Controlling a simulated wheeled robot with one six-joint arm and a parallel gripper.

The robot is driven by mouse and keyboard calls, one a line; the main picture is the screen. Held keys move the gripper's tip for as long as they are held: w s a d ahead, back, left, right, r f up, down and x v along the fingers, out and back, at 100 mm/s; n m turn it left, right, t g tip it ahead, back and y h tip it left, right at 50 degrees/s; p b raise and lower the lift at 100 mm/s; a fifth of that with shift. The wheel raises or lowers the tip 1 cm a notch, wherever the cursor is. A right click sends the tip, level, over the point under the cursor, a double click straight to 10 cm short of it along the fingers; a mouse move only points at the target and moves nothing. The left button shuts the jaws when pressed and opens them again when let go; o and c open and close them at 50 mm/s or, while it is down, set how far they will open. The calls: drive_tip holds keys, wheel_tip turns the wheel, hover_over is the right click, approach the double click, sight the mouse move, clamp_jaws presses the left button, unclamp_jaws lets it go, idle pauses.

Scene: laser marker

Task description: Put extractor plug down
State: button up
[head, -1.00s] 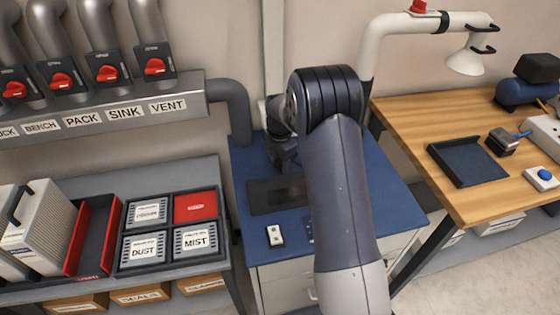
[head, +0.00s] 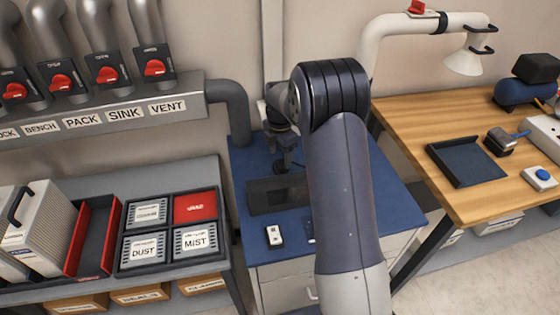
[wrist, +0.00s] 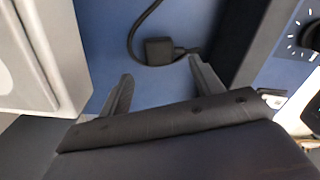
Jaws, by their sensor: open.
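The extractor plug (wrist: 158,50) is a small black block with a black cable, on the blue surface in the wrist view. My gripper (wrist: 160,66) is open, with one finger on each side below the plug in the picture. The fingers look apart from the plug, and nothing shows between them. In the head view my arm covers part of the blue bench (head: 390,200), and I cannot make out the plug there.
A dark box (head: 262,197) and a small white switch (head: 274,236) are on the blue bench. A pale housing (wrist: 35,50) stands close left of my gripper in the wrist view. A wooden table (head: 420,125) stands at right.

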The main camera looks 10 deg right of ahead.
sight(280, 165)
wheel_tip(280, 165, up, 9)
drive_tip(key=shift+w+f, duration=0.1)
drive_tip(key=shift+f, duration=0.1)
idle(0.3)
wheel_tip(280, 165, down, 13)
drive_tip(key=shift+f+b, duration=0.15)
drive_tip(key=shift+b, duration=0.15)
drive_tip(key=shift+r+p, duration=0.35)
drive_tip(key=shift+r, duration=0.05)
drive_tip(key=shift+f, duration=0.1)
